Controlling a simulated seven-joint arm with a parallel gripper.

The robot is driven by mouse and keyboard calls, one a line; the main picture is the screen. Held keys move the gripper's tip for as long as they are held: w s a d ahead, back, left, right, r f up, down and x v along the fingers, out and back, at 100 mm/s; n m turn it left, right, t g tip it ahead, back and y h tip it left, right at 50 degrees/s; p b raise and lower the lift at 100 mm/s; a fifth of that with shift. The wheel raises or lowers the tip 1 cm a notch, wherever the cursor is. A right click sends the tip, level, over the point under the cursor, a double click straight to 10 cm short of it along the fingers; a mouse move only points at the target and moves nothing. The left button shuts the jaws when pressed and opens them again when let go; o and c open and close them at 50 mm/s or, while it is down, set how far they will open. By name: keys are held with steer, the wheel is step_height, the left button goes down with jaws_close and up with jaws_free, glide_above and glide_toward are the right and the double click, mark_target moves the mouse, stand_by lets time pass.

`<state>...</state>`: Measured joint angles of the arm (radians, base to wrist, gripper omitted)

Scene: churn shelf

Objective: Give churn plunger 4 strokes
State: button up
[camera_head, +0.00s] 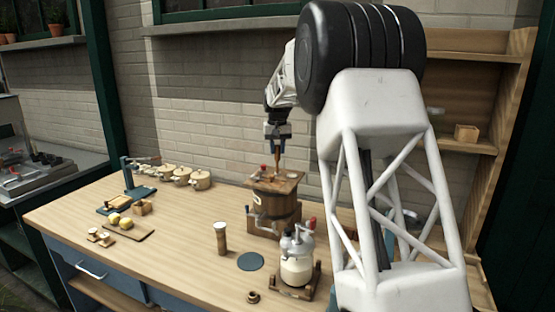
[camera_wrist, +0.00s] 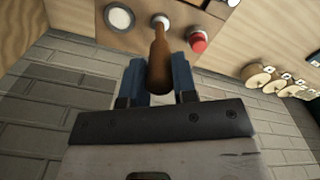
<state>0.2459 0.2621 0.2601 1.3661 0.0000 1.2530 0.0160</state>
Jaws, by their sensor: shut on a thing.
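The wooden churn (camera_head: 270,212) stands upright on the table, with a flat square lid (camera_head: 292,185) on top. The brown plunger handle (camera_head: 281,152) rises from the lid, and it also shows in the wrist view (camera_wrist: 158,52). My gripper (camera_head: 278,137) is above the churn, its blue fingers (camera_wrist: 160,82) shut on the plunger handle from both sides. In the wrist view a white round cap (camera_wrist: 120,18) and a red knob (camera_wrist: 198,44) sit on the lid beside the handle. The plunger's lower end is hidden inside the churn.
Several lidded pots (camera_head: 182,174) line the back left. A board (camera_head: 128,230) holds yellow lumps.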

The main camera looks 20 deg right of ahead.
mark_target(277, 160)
steer(key=shift+r, duration=0.25)
steer(key=shift+f, duration=2.65)
steer(key=o, duration=1)
steer(key=shift+c, duration=0.2)
steer(key=shift+r, duration=0.1)
steer(key=shift+r, duration=3.4)
